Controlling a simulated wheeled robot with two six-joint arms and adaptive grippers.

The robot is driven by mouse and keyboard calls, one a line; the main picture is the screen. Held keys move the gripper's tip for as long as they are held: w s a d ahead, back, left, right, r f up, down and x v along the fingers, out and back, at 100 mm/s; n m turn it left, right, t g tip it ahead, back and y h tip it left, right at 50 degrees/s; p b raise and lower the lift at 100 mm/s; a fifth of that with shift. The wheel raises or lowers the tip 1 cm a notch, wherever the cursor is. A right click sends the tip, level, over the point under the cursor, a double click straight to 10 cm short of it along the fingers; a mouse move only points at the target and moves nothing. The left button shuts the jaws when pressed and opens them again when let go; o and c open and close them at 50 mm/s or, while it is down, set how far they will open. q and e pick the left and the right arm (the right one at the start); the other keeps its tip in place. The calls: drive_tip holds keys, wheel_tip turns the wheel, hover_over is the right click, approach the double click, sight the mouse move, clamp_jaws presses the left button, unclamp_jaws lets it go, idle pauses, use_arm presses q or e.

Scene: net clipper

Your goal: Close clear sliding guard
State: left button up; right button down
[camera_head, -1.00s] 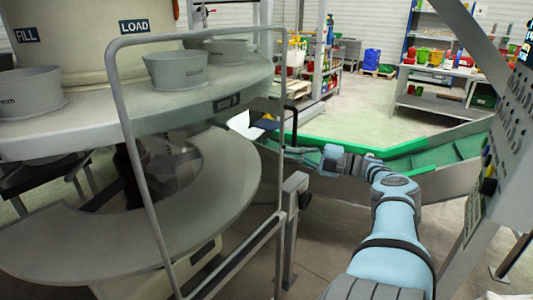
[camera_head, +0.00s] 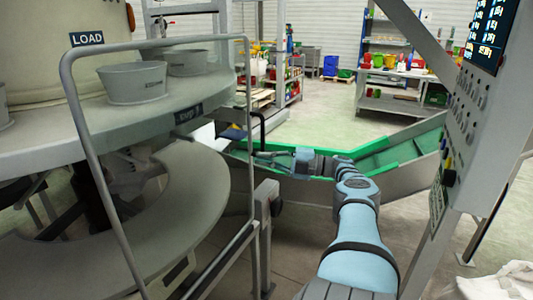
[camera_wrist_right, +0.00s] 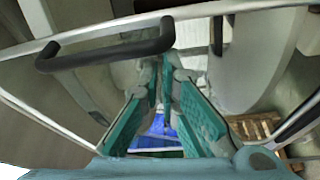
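The clear sliding guard (camera_head: 165,42) is a see-through panel in a grey tube frame. It stands in front of the round grey machine in the head view. Its black bent handle (camera_head: 262,127) sticks out on its right side and also shows large in the wrist view (camera_wrist_right: 105,46). My right gripper (camera_head: 254,158) is small in the head view, close below the handle. In the wrist view its teal fingers (camera_wrist_right: 162,82) come together at the tips, with nothing seen held. The handle passes just above the tips; I cannot tell whether they touch. My left gripper is out of view.
The round machine table (camera_head: 200,105) with grey cups (camera_head: 132,83) fills the left. A green-edged trough (camera_head: 385,160) lies beyond my right arm. A control panel (camera_head: 470,115) stands close on the right. A grey post (camera_head: 265,215) stands beside the guard. Open floor lies behind.

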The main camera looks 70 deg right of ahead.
drive_tip(key=shift+a+r+p, duration=0.9)
drive_tip(key=shift+a+p, duration=1)
drive_tip(key=shift+p, duration=3.3)
drive_tip(key=f+b+v, duration=0.1)
drive_tip(key=b+v, duration=0.4)
drive_tip(key=v, duration=0.5)
drive_tip(key=shift+d, duration=0.15)
